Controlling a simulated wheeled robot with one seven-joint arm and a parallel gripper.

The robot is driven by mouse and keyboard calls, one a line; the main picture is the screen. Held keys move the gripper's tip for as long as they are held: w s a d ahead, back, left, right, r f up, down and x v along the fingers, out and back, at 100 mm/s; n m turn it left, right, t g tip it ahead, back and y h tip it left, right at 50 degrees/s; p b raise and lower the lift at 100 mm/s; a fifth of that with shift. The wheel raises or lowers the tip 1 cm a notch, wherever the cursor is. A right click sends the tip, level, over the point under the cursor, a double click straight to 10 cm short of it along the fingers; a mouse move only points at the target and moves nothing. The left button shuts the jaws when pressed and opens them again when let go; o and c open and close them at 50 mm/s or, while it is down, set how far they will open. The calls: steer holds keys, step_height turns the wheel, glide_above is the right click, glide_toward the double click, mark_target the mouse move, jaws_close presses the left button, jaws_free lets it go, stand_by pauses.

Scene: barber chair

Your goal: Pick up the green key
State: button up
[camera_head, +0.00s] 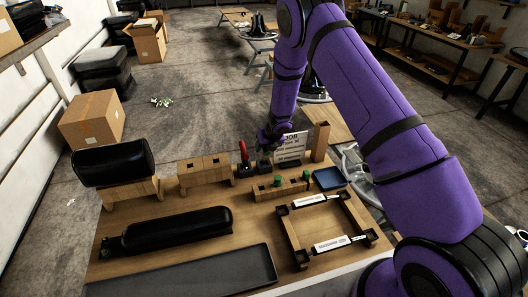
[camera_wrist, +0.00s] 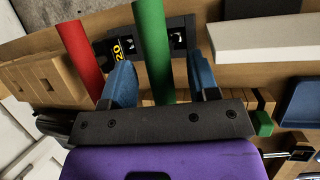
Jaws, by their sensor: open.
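The green key (camera_wrist: 152,45) shows in the wrist view as a thick green bar between my two blue fingers, its lower end hidden behind my gripper's dark crossbar. My gripper (camera_wrist: 163,78) is open, with a gap visible on both sides of the key. In the head view my gripper (camera_head: 264,147) is low over the back of the table, and I cannot make out the green key clearly there. The red key (camera_wrist: 78,48) leans left of my left finger in the wrist view; in the head view it stands upright (camera_head: 243,152) left of my gripper.
Dark holders (camera_wrist: 178,40) and a white sign (camera_head: 291,145) are close to the gripper. A wooden block with green pegs (camera_head: 277,181) lies in front, and a blue tray (camera_head: 329,179) is at right. A wooden frame (camera_head: 289,238), black cushions and a long black tray (camera_head: 190,275) fill the front.

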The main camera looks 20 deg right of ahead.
steer(key=shift+w+a+f, duration=0.1)
steer(key=shift+w+f, duration=0.2)
steer(key=shift+f, duration=0.35)
steer(key=shift+c, duration=0.3)
jaws_close()
steer(key=shift+r, duration=0.1)
